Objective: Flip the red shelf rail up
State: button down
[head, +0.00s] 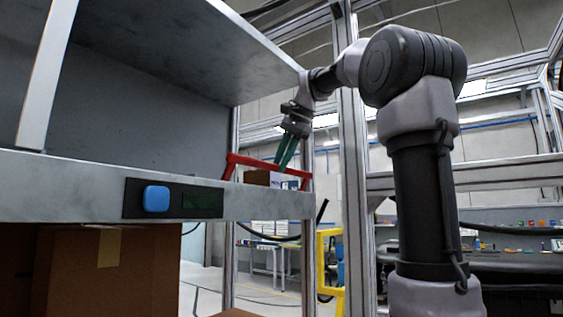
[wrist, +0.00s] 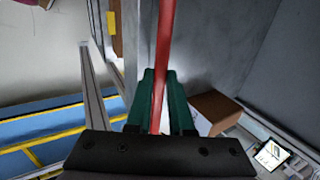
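The red shelf rail (head: 262,163) is a bent bar at the right end of the metal shelf (head: 70,183). Its long bar stands above the shelf's edge, with a short leg at each end. My gripper (head: 282,164) comes down from above with green fingers, its tips at the long bar. In the wrist view the rail (wrist: 164,45) runs lengthwise between the two fingers of my gripper (wrist: 160,75). The fingers are close together, one on each side of the bar, and look shut on it. The contact faces are hidden.
A small brown box (head: 257,177) sits on the shelf behind the rail, and it also shows in the wrist view (wrist: 214,107). A blue button (head: 157,199) is on the shelf front. A metal post (head: 353,170) stands just right of my gripper. A panel overhangs the shelf.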

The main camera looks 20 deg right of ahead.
jog(key=shift+w+a+r, duration=0.15)
jog(key=shift+w, duration=0.1)
dwell(0.3)
jog(key=shift+w+a+r, duration=0.15)
jog(key=shift+w+a, duration=0.15)
jog(key=shift+w, duration=0.15)
jog(key=shift+w+a+r, duration=0.1)
jog(key=shift+w+a, duration=0.45)
jog(key=shift+w, duration=0.15)
jog(key=shift+w+a, duration=0.15)
jog(key=c, duration=0.8)
grip_release()
jog(key=shift+w+a, duration=0.1)
jog(key=shift+w+a+f, duration=0.1)
jog(key=shift+w+f, duration=0.1)
jog(key=shift+f, duration=0.05)
jog(key=shift+s+r, duration=0.15)
jog(key=shift+r, duration=0.15)
